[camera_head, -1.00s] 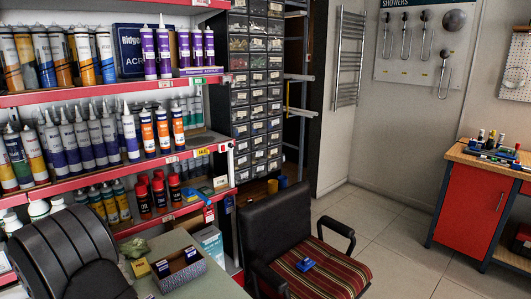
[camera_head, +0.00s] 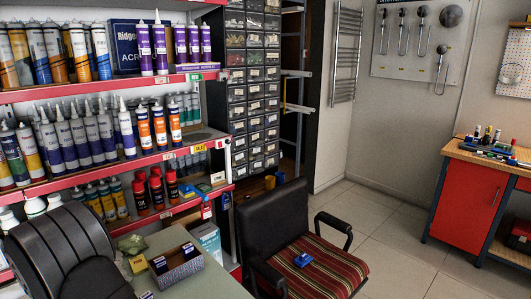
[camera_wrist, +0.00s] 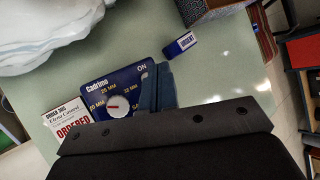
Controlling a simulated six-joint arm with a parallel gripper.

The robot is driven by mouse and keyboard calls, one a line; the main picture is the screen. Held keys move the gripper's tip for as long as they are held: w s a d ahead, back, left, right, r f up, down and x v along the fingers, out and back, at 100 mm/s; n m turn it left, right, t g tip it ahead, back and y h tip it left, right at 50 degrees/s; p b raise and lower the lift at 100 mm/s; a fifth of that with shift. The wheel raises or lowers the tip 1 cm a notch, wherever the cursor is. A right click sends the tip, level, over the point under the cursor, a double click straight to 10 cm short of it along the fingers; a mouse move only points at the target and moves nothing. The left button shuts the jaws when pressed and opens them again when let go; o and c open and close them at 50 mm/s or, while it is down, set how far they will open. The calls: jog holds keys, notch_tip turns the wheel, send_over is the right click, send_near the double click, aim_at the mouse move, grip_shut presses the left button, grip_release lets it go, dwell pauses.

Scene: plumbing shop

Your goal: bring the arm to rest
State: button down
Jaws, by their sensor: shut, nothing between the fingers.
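My gripper (camera_wrist: 156,88) shows in the wrist view as two blue-grey fingers close together, above a wide dark plate. It is shut and empty, over a pale green counter top (camera_wrist: 225,75). A blue dial panel (camera_wrist: 112,88) marked "Cadrimo" lies just left of the fingers, partly covered by my gripper. I cannot tell whether the fingers touch it. My gripper does not show in the head view.
In the wrist view, an "ORDERED" card (camera_wrist: 68,118) lies left, a small blue "URGENT" item (camera_wrist: 180,44) above right, and a white bulging object (camera_wrist: 50,30) upper left. In the head view, a chair (camera_head: 270,225) stands by the counter (camera_head: 215,283), and stocked shelves (camera_head: 150,78) rise behind.

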notch_tip(320, 180, up, 4)
jog(key=shift+f, duration=0.2)
notch_tip(320, 180, down, 7)
jog(key=shift+r, duration=0.2)
notch_tip(320, 180, up, 17)
jog(key=m+g, duration=0.9)
jog(key=m, duration=0.8)
jog(key=shift+w, duration=0.45)
jog(key=shift+a, duration=0.1)
